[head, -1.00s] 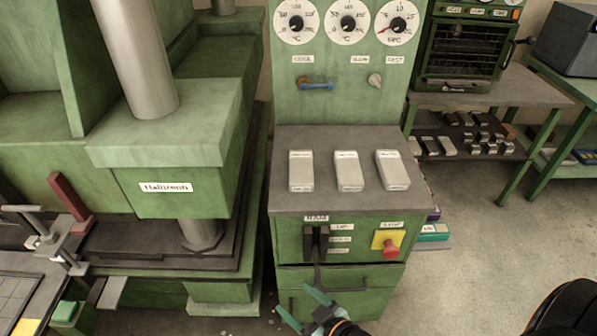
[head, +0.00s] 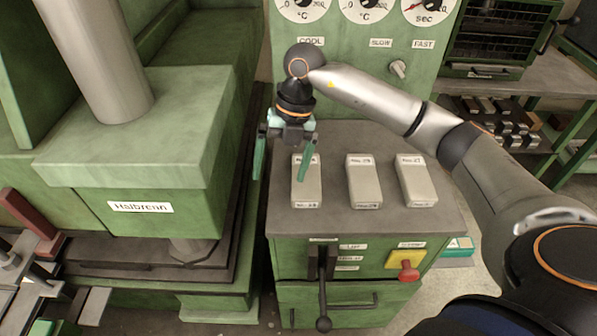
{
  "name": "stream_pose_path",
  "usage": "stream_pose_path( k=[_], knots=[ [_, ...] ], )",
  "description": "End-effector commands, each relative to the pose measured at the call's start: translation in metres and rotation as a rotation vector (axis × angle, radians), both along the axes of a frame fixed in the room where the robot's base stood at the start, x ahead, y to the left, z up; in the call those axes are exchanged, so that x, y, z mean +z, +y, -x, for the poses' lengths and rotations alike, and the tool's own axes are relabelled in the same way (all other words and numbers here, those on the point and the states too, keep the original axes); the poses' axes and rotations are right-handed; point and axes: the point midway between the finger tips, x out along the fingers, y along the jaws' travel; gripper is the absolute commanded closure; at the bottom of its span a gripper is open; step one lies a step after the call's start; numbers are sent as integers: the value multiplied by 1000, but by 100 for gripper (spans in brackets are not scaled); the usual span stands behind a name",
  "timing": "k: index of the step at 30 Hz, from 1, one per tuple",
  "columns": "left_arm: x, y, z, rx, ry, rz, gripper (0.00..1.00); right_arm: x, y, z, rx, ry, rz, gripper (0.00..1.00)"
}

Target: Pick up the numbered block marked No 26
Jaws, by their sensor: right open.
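Three pale grey blocks lie in a row on the grey console top (head: 330,222): a left block (head: 306,192), a middle block (head: 364,181) and a right block (head: 416,181). Each has small white labels at its far and near ends. The print is too small to read surely, so I cannot tell which is No 26. My right gripper (head: 281,175) points down, open and empty, above the console's left edge. Its right finger covers part of the left block; I cannot tell whether they touch. My left gripper is out of view.
A green panel (head: 345,75) with dials and a knob rises behind the blocks. A large green press (head: 130,150) stands close on the left. A black lever (head: 323,290) and a red stop button (head: 408,270) are on the console front. More blocks (head: 505,130) lie on a shelf at right.

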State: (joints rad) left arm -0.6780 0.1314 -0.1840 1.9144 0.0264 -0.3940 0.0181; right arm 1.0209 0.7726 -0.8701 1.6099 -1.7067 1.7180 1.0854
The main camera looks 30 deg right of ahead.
Motion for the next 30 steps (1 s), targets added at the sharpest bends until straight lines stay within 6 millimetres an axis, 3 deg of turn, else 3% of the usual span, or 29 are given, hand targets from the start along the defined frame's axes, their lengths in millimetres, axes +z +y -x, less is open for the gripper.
stream_pose_path(
  k=[1,3,7,18,25,30],
  knots=[
    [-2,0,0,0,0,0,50,10,-25,-7,-47,-12,93,0],
    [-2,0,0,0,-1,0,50,21,-50,-10,-100,-18,187,0],
    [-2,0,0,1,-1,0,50,29,-74,-12,-156,-19,276,0],
    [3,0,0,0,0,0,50,-28,-77,-12,-161,-16,287,0],
    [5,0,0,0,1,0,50,-46,-77,-13,-162,-17,286,0],
    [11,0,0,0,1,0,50,-71,-79,-15,-161,-14,286,0]
  ],
)
